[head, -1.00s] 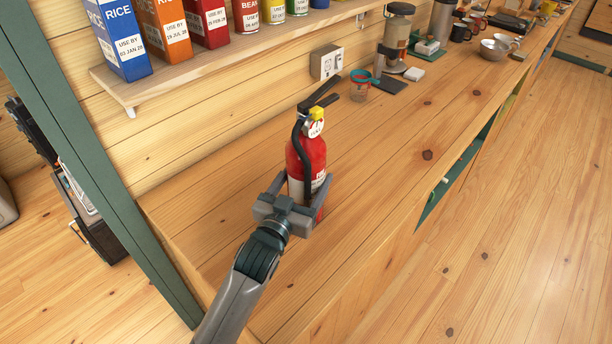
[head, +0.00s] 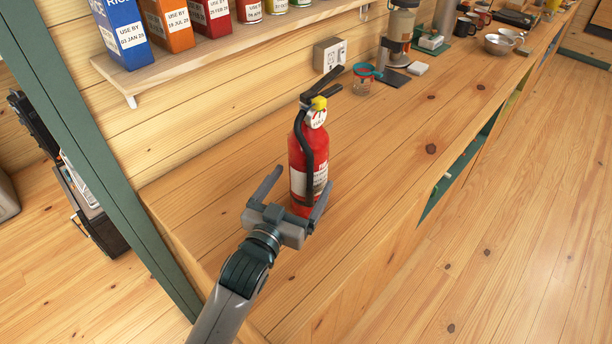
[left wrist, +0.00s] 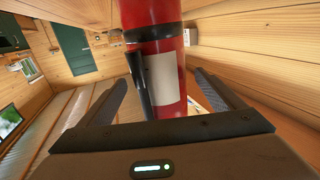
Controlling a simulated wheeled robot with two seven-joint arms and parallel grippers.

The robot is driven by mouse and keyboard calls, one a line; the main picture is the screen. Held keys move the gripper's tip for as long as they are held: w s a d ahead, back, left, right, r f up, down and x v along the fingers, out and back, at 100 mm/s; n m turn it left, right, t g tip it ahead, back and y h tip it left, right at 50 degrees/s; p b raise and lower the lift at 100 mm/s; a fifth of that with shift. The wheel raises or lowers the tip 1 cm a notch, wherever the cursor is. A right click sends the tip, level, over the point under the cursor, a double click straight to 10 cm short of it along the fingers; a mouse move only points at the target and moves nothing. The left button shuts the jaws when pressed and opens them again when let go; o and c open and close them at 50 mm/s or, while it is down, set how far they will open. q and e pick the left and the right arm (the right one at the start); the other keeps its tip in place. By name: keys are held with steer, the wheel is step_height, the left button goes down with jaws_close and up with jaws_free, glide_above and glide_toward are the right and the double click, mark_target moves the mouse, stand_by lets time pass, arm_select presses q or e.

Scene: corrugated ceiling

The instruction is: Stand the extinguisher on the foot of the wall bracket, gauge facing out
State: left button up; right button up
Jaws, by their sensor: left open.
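The red extinguisher (head: 308,160) stands upright on the wooden counter, with its black handle and hose at the top. Its white round gauge (head: 316,117) faces toward me. My left gripper (head: 303,178) is open just in front of the lower body, one finger on each side, with a clear gap at the left finger. The left wrist view shows the red body and white label (left wrist: 162,82) between the spread fingers. I cannot make out the wall bracket or its foot in either view. My right gripper is not in view.
A shelf (head: 180,72) with boxes and cans runs along the wall above. A green post (head: 95,165) stands at the left. The counter (head: 400,140) to the right is clear.

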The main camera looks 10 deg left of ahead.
arm_select(q)
steer(key=b+v, duration=0.1)
steer(key=v, duration=0.6)
steer(key=shift+o, duration=0.3)
steer(key=shift+s+a+b, duration=0.1)
steer(key=shift+a+b, duration=0.05)
steer(key=shift+b, duration=0.15)
steer(key=s+a+r+m+g+h+b, duration=0.2)
steer(key=s+a+m+h+b, duration=0.1)
steer(key=a, duration=0.5)
steer(key=s+m+h, duration=0.1)
steer(key=s+h, duration=0.1)
steer(key=h, duration=0.1)
steer(key=shift+r+g, duration=0.3)
